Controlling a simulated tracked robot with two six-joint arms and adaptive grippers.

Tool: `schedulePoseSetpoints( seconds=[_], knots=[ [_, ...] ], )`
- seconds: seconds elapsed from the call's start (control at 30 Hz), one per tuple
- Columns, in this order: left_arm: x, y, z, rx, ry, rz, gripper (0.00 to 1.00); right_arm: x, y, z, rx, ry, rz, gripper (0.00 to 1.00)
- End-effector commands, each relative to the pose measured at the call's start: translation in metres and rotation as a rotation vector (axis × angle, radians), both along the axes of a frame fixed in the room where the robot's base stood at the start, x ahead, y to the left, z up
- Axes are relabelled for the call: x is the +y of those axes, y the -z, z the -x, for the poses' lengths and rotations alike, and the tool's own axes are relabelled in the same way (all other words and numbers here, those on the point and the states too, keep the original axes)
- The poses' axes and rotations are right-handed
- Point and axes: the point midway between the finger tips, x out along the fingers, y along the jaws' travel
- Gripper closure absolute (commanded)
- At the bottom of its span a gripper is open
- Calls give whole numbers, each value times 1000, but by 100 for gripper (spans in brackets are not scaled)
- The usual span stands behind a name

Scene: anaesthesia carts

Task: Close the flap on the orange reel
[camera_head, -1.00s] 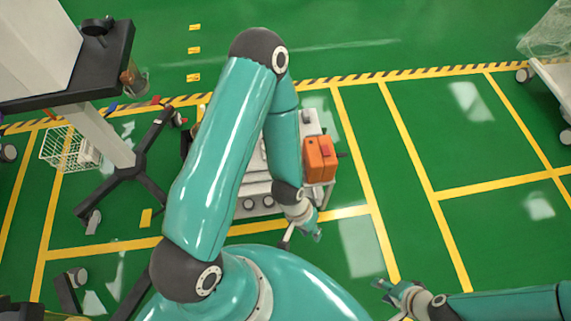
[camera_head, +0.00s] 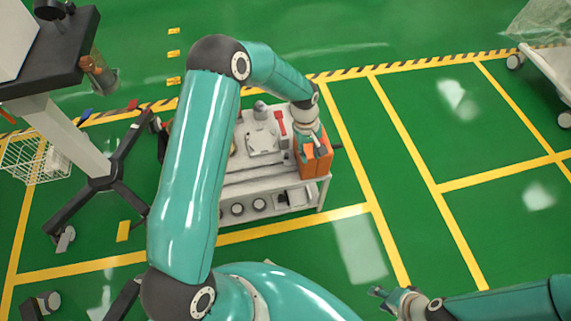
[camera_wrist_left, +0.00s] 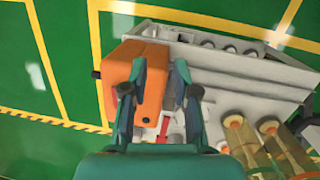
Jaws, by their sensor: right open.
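The orange reel (camera_head: 322,160) is a boxy orange case at the right end of a grey cart, with a dark knob on its side. It also shows in the left wrist view (camera_wrist_left: 118,70). My left gripper (camera_head: 313,143) reaches over it from above. In the left wrist view the two fingers of my left gripper (camera_wrist_left: 160,82) stand apart, one in front of the orange case and one to its right, with nothing clearly held. I cannot make out the flap or whether the fingers touch the case. My right gripper (camera_head: 383,297) is open and empty at the lower right.
The grey cart (camera_head: 262,187) carries a pale device (camera_head: 262,140) and a red part (camera_head: 281,122) beside the reel. Amber bottles (camera_wrist_left: 270,128) show in the left wrist view. A dark wheeled stand (camera_head: 100,184) is at left. Green floor right of the cart is clear.

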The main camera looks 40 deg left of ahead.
Motion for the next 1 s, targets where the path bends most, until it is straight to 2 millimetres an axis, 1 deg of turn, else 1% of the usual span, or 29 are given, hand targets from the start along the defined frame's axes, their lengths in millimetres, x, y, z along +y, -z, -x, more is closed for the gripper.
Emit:
schedulePoseSetpoints(
  seconds=[0.03, 0.1, 0.2, 0.33, 0.47, 0.57, 0.67, 1.0],
  knots=[
    [23, 7, -17, 11, -91, -40, 71, 0, 28, 0, 0, 0, 0, 57],
    [50, -5, -28, 41, -214, -92, 71, 0, 41, 0, 0, 0, 0, 57],
    [79, -22, -36, 70, -355, -150, 71, 0, 54, 0, -1, 0, 0, 57],
    [98, -36, -38, 94, -461, -191, 71, 0, 61, 0, -1, 0, 0, 57],
    [103, -33, -37, 102, -487, -202, 71, 0, 62, 0, -1, 0, 0, 57],
    [102, -21, -36, 104, -487, -201, 71, 0, 64, 0, -1, 0, 0, 57],
    [102, -3, -34, 104, -486, -200, 71, 0, 67, 0, -1, 0, 0, 57],
    [103, 71, -29, 104, -485, -200, 71, 0, 78, 0, -1, 0, 0, 57]
  ],
)
